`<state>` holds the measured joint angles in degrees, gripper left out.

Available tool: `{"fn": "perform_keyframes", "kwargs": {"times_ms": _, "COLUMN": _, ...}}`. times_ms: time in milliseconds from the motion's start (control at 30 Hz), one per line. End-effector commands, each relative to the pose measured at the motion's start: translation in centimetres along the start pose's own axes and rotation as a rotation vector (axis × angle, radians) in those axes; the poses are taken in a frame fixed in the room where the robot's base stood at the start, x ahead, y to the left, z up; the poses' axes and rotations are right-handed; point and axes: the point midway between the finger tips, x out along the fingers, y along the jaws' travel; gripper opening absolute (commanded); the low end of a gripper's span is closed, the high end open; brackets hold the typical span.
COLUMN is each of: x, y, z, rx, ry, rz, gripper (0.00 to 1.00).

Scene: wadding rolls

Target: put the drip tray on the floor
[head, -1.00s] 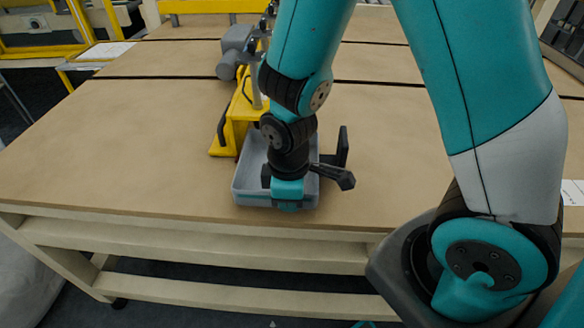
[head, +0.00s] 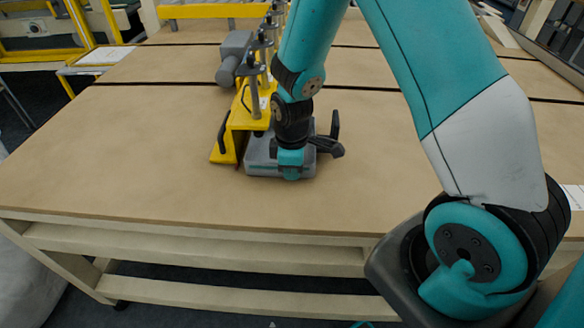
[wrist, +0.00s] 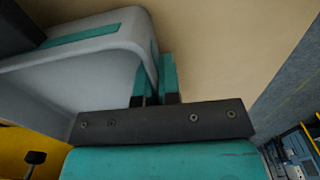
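The drip tray (head: 257,164) is a shallow grey tray with rounded corners. In the head view it is at the table's front middle, beside the foot of the yellow machine. My gripper (head: 291,164) is over its near side and hides part of it. In the wrist view the tray (wrist: 100,62) fills the upper left. The teal fingers of my gripper (wrist: 156,78) are close together with the tray's wall between them, one finger on each side. I cannot tell whether the tray's underside touches the table.
The brown worktable (head: 130,150) has bare room left and right of the tray. The yellow machine (head: 240,122) with a grey motor (head: 235,55) stands close behind and left of the tray. A lower shelf rail (head: 220,300) runs under the table. Dark floor shows below.

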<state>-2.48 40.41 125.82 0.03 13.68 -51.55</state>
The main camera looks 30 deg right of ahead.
Motion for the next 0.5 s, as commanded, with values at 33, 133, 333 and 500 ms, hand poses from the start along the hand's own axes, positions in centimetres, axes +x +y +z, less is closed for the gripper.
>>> {"fn": "perform_keyframes", "kwargs": {"times_ms": 33, "x": -0.02, "y": 0.03, "z": -0.01, "rx": 0.0, "ry": 0.0, "rz": 0.001, "gripper": 0.0}}
{"fn": "perform_keyframes", "kwargs": {"times_ms": 133, "x": 0.06, "y": 0.01, "z": -0.01, "rx": 0.0, "ry": 0.0, "rz": 0.001, "gripper": 0.0}}
{"fn": "perform_keyframes", "kwargs": {"times_ms": 333, "x": 0.32, "y": -0.03, "z": 0.0, "rx": 0.0, "ry": 0.0, "rz": 0.0, "gripper": 0.25}}
{"fn": "perform_keyframes", "kwargs": {"times_ms": 500, "x": 0.32, "y": -0.03, "z": 0.0, "rx": 0.0, "ry": 0.0, "rz": 0.0, "gripper": 0.3}}
